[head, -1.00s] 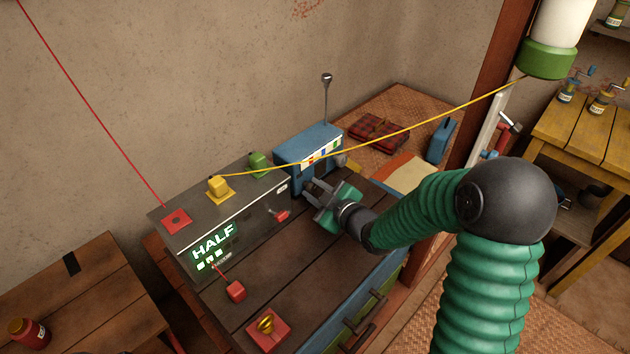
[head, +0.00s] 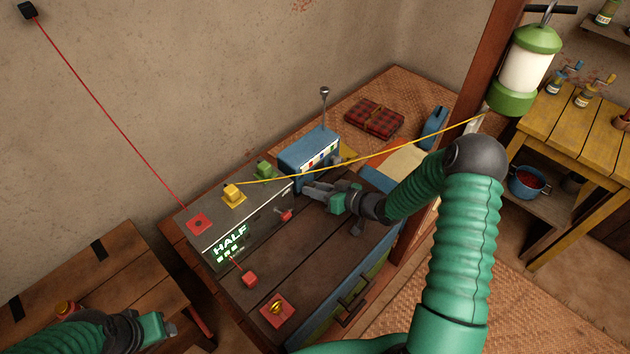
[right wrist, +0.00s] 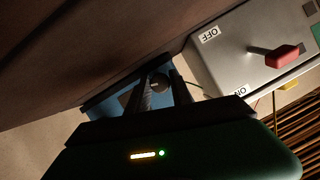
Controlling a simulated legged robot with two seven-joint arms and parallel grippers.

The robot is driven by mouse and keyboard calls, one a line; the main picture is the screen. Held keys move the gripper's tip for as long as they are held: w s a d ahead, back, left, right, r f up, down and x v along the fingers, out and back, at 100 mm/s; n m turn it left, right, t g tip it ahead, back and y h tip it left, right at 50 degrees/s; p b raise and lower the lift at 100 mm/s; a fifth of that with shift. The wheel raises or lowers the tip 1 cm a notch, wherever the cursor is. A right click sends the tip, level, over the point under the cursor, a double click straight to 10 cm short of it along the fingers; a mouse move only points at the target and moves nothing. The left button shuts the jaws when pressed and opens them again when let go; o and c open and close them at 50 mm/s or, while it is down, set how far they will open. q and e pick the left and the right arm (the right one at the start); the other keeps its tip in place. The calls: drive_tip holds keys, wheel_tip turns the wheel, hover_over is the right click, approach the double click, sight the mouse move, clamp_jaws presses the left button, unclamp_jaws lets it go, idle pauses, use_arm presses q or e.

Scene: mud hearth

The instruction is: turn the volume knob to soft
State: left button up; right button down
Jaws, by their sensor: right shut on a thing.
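The blue radio (head: 300,150) with an upright antenna and a coloured dial strip stands on the dark wooden chest top. In the right wrist view, part of its blue body (right wrist: 100,106) shows behind my fingers, with a small dark round knob (right wrist: 160,83) between them. My right gripper (head: 306,187) is at the radio's lower left front, its fingers shut on this knob. The fingers cover the knob in the head view, and its pointer setting cannot be read. My left gripper (head: 168,330) is low at the left, away from the radio; its jaws cannot be made out.
Left of the radio is a grey box (head: 240,214) reading HALF, with a red lever (head: 286,215). A red cord (head: 105,115) runs to the box. A plaid cloth (head: 373,116) lies behind.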

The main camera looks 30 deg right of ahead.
drive_tip(key=shift+d+m+y+p, duration=0.1)
drive_tip(key=shift+m+y+p, duration=0.3)
drive_tip(key=shift+m+p, duration=0.3)
drive_tip(key=shift+w, duration=0.1)
drive_tip(key=c, duration=1.4)
unclamp_jaws()
drive_tip(key=shift+d, duration=0.1)
drive_tip(key=b+v, duration=0.1)
drive_tip(key=v, duration=1.5)
drive_tip(key=shift+s+d, duration=0.2)
drive_tip(key=shift+d, duration=0.15)
